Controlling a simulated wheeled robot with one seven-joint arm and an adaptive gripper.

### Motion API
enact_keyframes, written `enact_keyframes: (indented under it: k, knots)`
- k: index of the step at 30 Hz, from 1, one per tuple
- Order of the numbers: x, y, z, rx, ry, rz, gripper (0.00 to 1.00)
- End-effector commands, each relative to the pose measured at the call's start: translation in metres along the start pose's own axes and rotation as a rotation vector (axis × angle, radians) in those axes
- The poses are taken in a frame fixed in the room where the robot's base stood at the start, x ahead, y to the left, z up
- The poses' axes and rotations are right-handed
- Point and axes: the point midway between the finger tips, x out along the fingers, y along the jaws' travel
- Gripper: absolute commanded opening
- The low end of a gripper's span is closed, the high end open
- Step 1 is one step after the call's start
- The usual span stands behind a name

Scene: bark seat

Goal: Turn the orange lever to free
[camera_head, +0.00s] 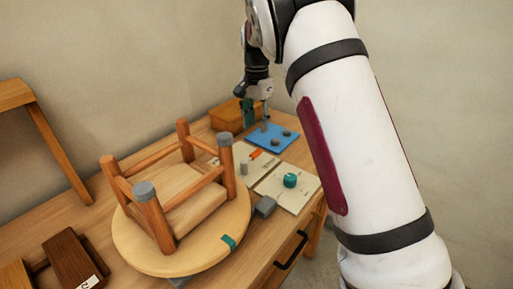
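The orange lever (256,154) is a small bar on a pale plate (262,165) to the right of the upturned stool. A small grey upright peg (244,167) stands close to it. My gripper (258,115) hangs above the back of the bench, behind the lever and apart from it, near a wooden box and a blue board. It is small and dark here, and I cannot tell whether its fingers are open or shut. The lever's pivot and any markings are too small to read.
The upturned wooden stool (181,208) with grey-capped legs rises left of the lever. A blue board (268,144) with several grey pieces, a wooden box (225,117), a plate with a teal knob (290,180) and a grey block (265,207) crowd the bench's right side.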

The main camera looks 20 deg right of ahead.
Motion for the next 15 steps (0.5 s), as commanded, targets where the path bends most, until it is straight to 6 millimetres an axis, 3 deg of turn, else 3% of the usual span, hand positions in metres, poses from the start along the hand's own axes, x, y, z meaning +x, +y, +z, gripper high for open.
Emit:
enact_keyframes:
  k: [9,15]
  knots:
    - [0.063,0.001,0.001,0.0,-0.002,0.002,0.38]
    - [0.09,0.0,0.0,-0.002,-0.001,0.0,0.38]
